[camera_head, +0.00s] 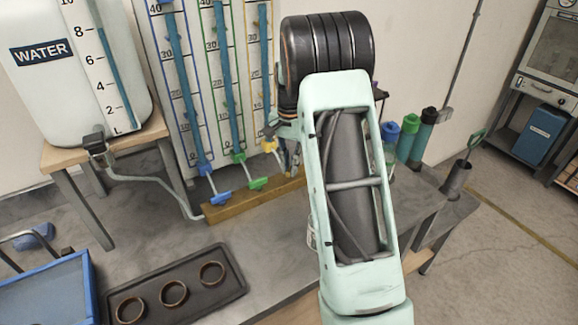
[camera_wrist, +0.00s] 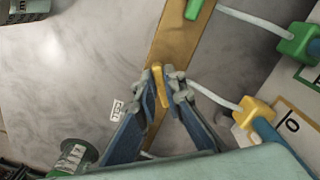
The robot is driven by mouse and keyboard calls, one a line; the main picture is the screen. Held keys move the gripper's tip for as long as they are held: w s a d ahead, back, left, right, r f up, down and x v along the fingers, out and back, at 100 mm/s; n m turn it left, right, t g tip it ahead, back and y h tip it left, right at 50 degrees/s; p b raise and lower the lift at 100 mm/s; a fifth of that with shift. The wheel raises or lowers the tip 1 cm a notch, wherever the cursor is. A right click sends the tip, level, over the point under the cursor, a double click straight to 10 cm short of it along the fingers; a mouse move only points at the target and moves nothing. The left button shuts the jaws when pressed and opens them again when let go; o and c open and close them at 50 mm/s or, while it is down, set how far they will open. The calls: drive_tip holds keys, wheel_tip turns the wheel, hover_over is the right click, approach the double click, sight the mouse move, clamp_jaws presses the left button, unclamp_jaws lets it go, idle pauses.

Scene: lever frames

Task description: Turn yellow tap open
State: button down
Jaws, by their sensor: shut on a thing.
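The yellow tap's handle (camera_wrist: 158,78) is a small yellow bar above a wooden rail (camera_wrist: 172,45) in the wrist view. My gripper (camera_wrist: 162,90) has its fingers on both sides of the handle and is shut on it. A pale spout or tube runs from behind the fingers to a yellow fitting (camera_wrist: 255,112) at the foot of a blue column. In the head view, the yellow fitting (camera_head: 269,146) shows left of my gripper (camera_head: 289,150). My arm hides the yellow handle there.
A green tap handle (camera_head: 258,183) and a blue one (camera_head: 220,198) sit beside it along the rail. A water tank (camera_head: 55,95) stands at left. A dark tray (camera_head: 235,275) with rings lies in front. Coloured bottles (camera_head: 408,138) stand right of my arm.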

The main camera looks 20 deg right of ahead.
drive_tip(key=n, duration=0.5)
drive_tip(key=shift+s+d+n, duration=0.15)
drive_tip(key=shift+d+n, duration=0.15)
drive_tip(key=n, duration=0.5)
drive_tip(key=shift+d, duration=0.2)
drive_tip(key=shift+n, duration=0.3)
drive_tip(key=c, duration=2)
unclamp_jaws()
wheel_tip(320, 180, up, 12)
drive_tip(key=shift+r, duration=0.1)
